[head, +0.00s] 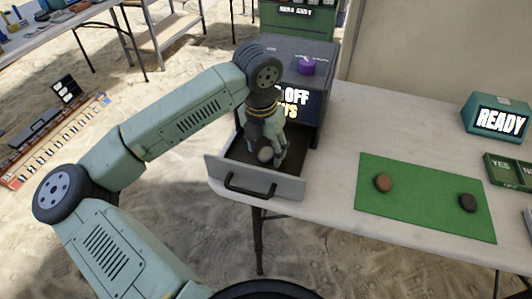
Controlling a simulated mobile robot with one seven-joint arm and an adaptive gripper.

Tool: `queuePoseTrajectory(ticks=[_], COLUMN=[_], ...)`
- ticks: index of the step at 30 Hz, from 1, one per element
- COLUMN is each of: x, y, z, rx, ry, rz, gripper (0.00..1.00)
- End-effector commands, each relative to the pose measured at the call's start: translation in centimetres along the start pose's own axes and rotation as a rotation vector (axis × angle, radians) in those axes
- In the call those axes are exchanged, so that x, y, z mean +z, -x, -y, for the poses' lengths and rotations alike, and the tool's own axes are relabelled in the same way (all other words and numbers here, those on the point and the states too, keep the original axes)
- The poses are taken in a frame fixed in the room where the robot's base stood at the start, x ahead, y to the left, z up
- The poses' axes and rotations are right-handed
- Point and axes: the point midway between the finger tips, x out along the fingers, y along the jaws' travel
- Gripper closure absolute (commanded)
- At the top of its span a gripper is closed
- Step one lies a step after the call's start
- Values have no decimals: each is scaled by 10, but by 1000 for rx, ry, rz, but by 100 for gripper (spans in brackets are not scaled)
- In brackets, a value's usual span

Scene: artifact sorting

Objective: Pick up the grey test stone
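A grey rounded stone (265,155) lies inside an open drawer (224,167) of a dark box on the table. My gripper (267,150) reaches down into the drawer from above, with its fingers right at the stone. One finger shows on the right side of the stone. The other finger is hard to make out, so I cannot tell whether the fingers are open around the stone or shut on it.
The dark box (318,75) with a purple knob (306,66) stands behind my gripper. A green mat (420,205) holds a brown stone (383,183) and a dark stone (467,202). A READY display (500,120) and YES/NO panel (508,172) are at right.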

Motion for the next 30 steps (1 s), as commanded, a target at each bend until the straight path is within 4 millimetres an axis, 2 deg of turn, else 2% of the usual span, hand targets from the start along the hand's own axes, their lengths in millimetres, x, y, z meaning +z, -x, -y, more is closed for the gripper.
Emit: queuePoseTrajectory(ticks=[2,23,30], x=[0,0,1], y=[0,0,4], z=[0,0,0], rx=[0,0,1], ry=[0,0,0], rz=[0,0,0], gripper=[52,99,100])
